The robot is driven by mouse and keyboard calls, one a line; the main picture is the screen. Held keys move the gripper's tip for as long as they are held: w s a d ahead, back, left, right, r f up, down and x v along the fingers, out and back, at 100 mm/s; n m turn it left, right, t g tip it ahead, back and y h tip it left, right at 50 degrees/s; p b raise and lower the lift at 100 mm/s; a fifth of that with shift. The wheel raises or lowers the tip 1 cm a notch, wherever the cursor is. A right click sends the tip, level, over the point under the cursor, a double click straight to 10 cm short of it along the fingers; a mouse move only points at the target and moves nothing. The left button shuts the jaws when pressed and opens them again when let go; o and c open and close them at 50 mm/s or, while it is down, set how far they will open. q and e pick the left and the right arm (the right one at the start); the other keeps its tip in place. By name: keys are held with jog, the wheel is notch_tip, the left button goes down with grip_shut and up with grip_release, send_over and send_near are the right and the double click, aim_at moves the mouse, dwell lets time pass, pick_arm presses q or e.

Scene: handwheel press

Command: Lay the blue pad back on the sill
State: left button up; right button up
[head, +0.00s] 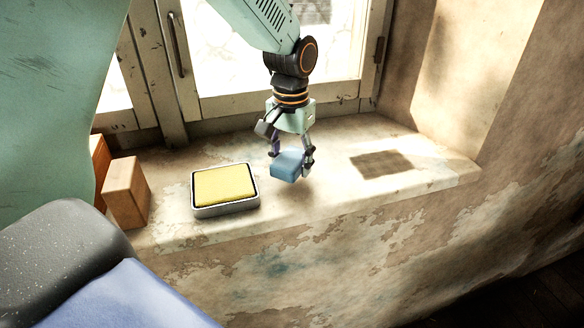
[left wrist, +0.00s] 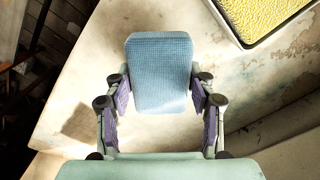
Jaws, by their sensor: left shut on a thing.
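The blue pad (head: 287,165) is a small block with a woven-looking surface. My left gripper (head: 290,158) points down and is shut on it, with a finger on each side. In the left wrist view the blue pad (left wrist: 160,75) sits between the fingertips of the left gripper (left wrist: 160,92). In the head view the pad is over the sill (head: 330,195), right of a tray with a yellow pad. I cannot tell for sure whether its underside touches the sill. My right gripper is not in view.
A metal tray (head: 227,211) holding a yellow pad (head: 225,186) stands on the sill to the left. Wooden blocks (head: 127,193) stand farther left. A dark patch (head: 381,163) marks the sill at right. The window frame (head: 240,108) is behind; the sill's front edge drops to a wall.

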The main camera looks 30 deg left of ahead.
aim_at(292, 157)
pick_arm(q)
notch_tip(292, 157, down, 2)
jog(key=shift+s+f, duration=0.1)
jog(key=shift+f, duration=0.1)
jog(key=shift+d+f, duration=0.15)
jog(key=shift+f, duration=0.05)
jog(key=shift+f, duration=0.1)
jog(key=shift+f, duration=0.1)
jog(key=o, duration=1.3)
notch_tip(292, 157, up, 12)
jog(key=shift+r+b, duration=0.2)
jog(key=shift+b, duration=0.1)
